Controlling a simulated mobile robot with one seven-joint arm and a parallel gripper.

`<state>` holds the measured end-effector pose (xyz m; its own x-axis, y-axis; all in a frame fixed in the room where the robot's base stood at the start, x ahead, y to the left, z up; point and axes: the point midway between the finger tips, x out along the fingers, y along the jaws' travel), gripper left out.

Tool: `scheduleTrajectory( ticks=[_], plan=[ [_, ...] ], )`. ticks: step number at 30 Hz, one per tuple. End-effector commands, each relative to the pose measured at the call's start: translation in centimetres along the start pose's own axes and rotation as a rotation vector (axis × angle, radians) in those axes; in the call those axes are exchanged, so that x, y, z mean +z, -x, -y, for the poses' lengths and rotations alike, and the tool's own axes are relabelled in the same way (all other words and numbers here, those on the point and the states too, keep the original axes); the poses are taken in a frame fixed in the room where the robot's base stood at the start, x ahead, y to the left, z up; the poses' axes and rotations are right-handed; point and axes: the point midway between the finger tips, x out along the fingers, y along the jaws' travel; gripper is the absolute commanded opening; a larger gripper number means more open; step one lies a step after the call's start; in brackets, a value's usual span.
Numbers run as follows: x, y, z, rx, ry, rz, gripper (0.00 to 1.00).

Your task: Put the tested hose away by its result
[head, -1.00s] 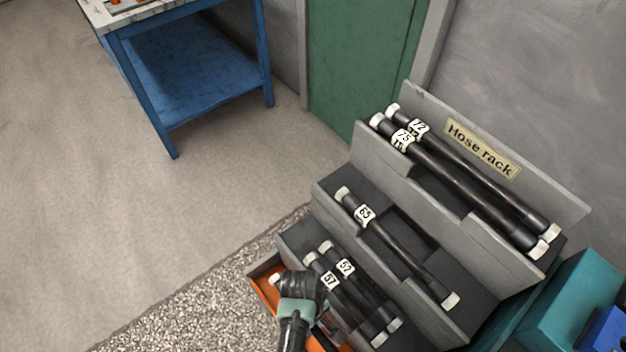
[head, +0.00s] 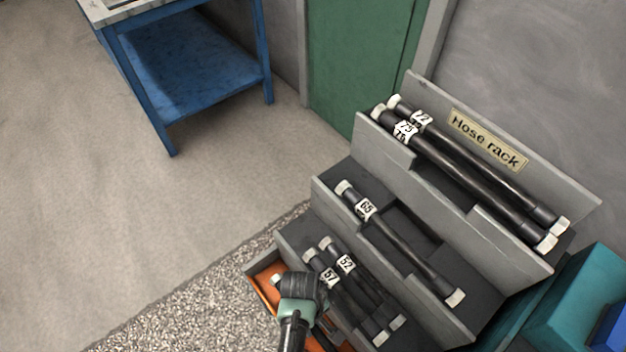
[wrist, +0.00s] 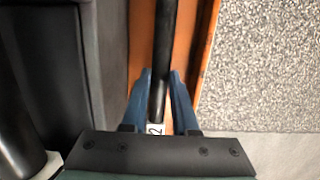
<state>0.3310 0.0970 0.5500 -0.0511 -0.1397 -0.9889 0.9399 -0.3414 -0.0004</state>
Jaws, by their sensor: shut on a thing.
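My gripper (wrist: 161,76) is shut on a black hose (wrist: 165,35) in the wrist view. The hose has a white tag whose visible part reads 2; the rest of the tag is hidden. It runs along an orange tray (wrist: 142,45), over or inside it; I cannot tell if it touches the bottom. In the head view my wrist hides the fingers and most of the hose, above the orange tray (head: 262,271) at the rack's front. A pale hose end (head: 276,279) shows left of my wrist.
The grey stepped hose rack (head: 385,158) holds hoses 57 (head: 328,277) and 52 (head: 345,263) low, hose 65 (head: 366,208) in the middle, and hoses 75 (head: 405,130) and 72 (head: 421,118) on top. A blue table (head: 195,75) stands at the back left. Open floor lies left.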

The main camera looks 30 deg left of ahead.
Motion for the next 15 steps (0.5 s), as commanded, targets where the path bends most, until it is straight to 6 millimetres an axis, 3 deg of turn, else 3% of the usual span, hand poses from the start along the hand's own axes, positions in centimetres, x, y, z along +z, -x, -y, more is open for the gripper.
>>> scheduleTrajectory(
  ticks=[15],
  plan=[
    [-0.20,-1.00,-0.07,0.002,0.000,-0.001,0.00]
  ],
)
